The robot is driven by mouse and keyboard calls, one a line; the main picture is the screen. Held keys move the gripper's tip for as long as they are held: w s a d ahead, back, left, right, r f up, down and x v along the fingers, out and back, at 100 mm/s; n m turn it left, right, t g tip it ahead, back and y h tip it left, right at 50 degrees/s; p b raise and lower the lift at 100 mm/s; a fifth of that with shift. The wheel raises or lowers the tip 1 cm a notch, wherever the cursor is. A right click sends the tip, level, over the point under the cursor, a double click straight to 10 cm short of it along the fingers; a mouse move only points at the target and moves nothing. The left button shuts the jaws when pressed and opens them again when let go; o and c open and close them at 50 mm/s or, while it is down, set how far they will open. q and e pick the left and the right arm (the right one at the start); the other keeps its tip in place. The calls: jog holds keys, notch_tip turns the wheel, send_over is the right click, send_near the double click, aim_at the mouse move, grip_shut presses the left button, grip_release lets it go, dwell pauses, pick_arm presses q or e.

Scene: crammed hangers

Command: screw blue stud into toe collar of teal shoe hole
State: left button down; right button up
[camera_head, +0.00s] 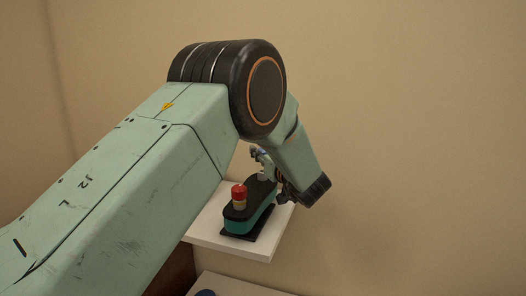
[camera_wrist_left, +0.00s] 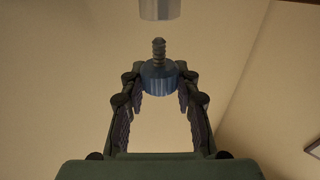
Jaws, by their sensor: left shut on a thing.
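The blue stud (camera_wrist_left: 159,84) is between the fingers of my left gripper (camera_wrist_left: 158,76) in the left wrist view, its grey threaded shank pointing up in the picture. A pale grey cylinder (camera_wrist_left: 159,8), apparently the collar, lies just beyond the thread tip, with a visible gap between them. In the head view, the teal shoe (camera_head: 240,224) has a black top and sits on a dark base. My left gripper (camera_head: 262,156) shows small at the shoe's far end, above a pale collar (camera_head: 264,177), partly hidden by my arm. My right gripper is not in view.
A red-topped, tan-sided peg (camera_head: 239,196) stands on the shoe's near end. The white shelf (camera_head: 262,251) holds the shoe close to the beige wall. A dark blue round thing (camera_head: 205,293) shows at the bottom edge on a lower white surface. My left arm hides much of the shelf's left side.

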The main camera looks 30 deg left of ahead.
pick_arm(q)
jog(key=shift+f+b, duration=0.7)
jog(key=shift+f, duration=0.8)
jog(key=c, duration=0.9)
grip_release()
jog(key=shift+c, duration=0.2)
jog(key=v, duration=1.2)
jog(key=shift+d, duration=0.1)
